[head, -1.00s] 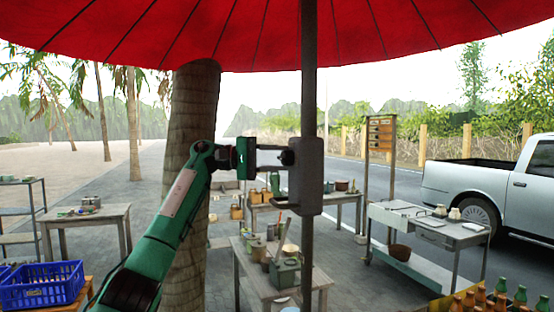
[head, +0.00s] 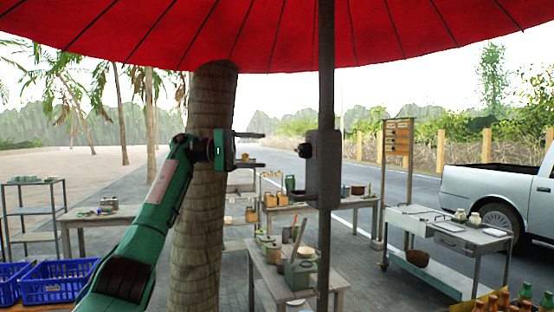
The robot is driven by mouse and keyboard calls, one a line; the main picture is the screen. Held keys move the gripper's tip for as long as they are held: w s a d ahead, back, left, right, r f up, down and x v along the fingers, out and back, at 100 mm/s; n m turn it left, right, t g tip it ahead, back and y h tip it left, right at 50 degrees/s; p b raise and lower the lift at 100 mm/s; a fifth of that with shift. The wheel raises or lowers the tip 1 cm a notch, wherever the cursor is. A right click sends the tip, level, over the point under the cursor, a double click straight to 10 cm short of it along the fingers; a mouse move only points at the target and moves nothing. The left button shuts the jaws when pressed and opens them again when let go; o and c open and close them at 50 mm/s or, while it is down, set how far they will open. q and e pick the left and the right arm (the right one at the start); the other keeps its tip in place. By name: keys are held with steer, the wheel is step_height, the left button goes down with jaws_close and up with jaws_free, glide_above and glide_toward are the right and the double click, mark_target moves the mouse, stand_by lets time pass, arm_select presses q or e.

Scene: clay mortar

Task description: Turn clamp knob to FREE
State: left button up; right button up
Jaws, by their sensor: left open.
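The clamp (head: 323,172) is a dark grey block around the umbrella pole (head: 327,75). Its small dark knob (head: 304,150) sticks out of the block's left side. Any FREE marking and the knob's turn position are too small to read. My left gripper (head: 263,149) is left of the knob with its two fingers pointing right toward it. The fingers are spread apart and empty, with a clear gap between their tips and the knob. My right gripper is not in view.
The red umbrella (head: 270,35) spreads overhead. A thick trunk (head: 205,215) stands behind my left arm. A wooden table (head: 264,280) with pots is below the clamp. Blue crates (head: 60,283) are at lower left, bottles (head: 525,292) at lower right. Open air surrounds the clamp.

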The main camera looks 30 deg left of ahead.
arm_select(q)
steer(key=shift+v, duration=1.65)
